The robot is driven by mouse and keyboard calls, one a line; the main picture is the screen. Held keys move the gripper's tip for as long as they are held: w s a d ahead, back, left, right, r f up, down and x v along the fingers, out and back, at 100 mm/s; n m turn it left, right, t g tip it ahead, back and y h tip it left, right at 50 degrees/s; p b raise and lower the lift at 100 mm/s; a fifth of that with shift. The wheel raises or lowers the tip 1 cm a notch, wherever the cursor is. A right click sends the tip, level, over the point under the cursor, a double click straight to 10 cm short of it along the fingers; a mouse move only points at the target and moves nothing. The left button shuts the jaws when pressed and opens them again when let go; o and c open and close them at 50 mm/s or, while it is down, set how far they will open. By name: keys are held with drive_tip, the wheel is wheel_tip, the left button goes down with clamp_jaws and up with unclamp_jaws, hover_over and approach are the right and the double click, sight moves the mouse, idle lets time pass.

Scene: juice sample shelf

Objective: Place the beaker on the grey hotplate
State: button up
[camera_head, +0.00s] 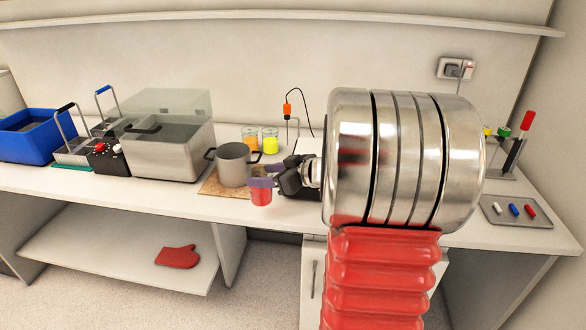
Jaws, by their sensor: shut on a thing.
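My gripper (262,182), with purple fingers, is shut on a small beaker (261,196) with red contents. It holds the beaker near the front edge of the bench, just in front and to the right of the grey pot. The fingers cover the beaker's upper part. I cannot clearly make out the grey hotplate. A pale block (308,146) shows partly behind my arm, beside a thin stand and an orange probe (287,109), but I cannot tell if it is the hotplate. My arm hides much of the bench to the right.
A grey pot (233,165) stands on a brown board (211,188). Behind it are jars of orange (250,139) and yellow (270,141) juice. A steel bath (172,153) and a blue tub (38,146) stand left. A tray (496,211) with coloured pieces lies right.

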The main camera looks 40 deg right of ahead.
drive_tip(key=w+a+f, duration=0.2)
drive_tip(key=a+f, duration=0.2)
drive_tip(key=a, duration=0.6)
drive_tip(key=w+a+f+y, duration=0.1)
drive_tip(key=a+f, duration=0.4)
drive_tip(key=a, duration=0.6)
drive_tip(key=shift+w+f+n+g, duration=0.15)
drive_tip(key=shift+w+n+g, duration=0.25)
drive_tip(key=shift+w, duration=0.15)
drive_tip(key=shift+s, duration=0.1)
